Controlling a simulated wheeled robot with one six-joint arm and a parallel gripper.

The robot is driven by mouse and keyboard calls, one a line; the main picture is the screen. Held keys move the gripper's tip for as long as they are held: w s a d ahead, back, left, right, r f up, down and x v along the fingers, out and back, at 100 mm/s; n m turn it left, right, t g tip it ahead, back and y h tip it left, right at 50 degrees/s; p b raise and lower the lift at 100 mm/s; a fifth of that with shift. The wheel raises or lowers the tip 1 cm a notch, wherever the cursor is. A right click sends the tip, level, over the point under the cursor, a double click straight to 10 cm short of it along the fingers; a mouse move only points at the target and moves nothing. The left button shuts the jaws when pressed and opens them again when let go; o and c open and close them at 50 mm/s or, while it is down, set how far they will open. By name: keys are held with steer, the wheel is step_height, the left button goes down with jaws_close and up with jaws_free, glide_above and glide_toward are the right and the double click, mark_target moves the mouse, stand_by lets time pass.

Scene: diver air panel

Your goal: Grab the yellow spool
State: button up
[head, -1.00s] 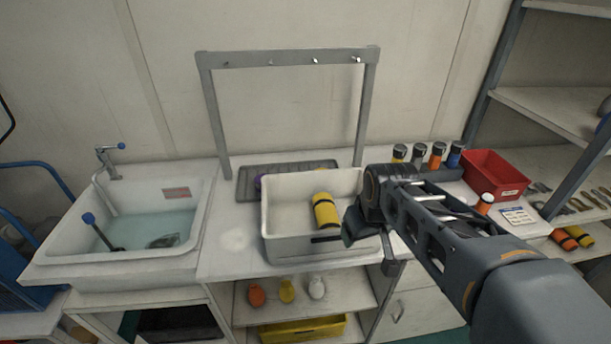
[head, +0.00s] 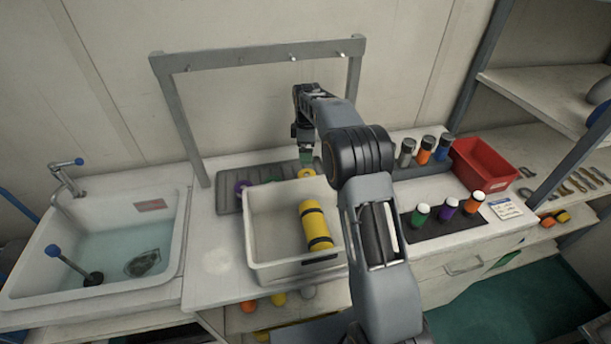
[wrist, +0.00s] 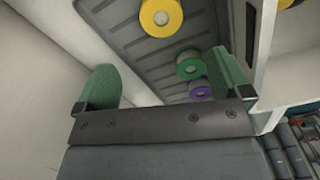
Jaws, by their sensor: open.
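The yellow spool (head: 307,174) lies on the grey ribbed tray (head: 228,200) behind the white bin, partly hidden by my gripper and the bin. In the wrist view the yellow spool (wrist: 161,17) shows a pale centre at the top, beyond the fingertips. My gripper (head: 305,157) hangs above the tray, close over the spool. In the wrist view my gripper (wrist: 163,72) is open, its green fingers wide apart with nothing between them held. A green spool (wrist: 190,66) and a purple spool (wrist: 200,90) lie on the same tray, nearer the right finger.
The white bin (head: 262,268) stands in front of the tray and holds a yellow cylinder (head: 315,224) with black bands. A grey frame with pegs (head: 260,54) rises behind. Several capped bottles and a red bin (head: 484,165) are at right, a sink (head: 110,262) at left.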

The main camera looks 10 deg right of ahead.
glide_above(308, 174)
step_height(308, 174, down, 6)
steer(key=shift+f+p, duration=0.2)
steer(key=shift+p, duration=0.15)
steer(key=shift+s+f+p, duration=0.1)
steer(key=shift+f+p, duration=0.8)
steer(key=shift+f, duration=1.95)
steer(key=shift+c, duration=0.3)
steer(key=c, duration=1)
steer(key=shift+o, duration=0.2)
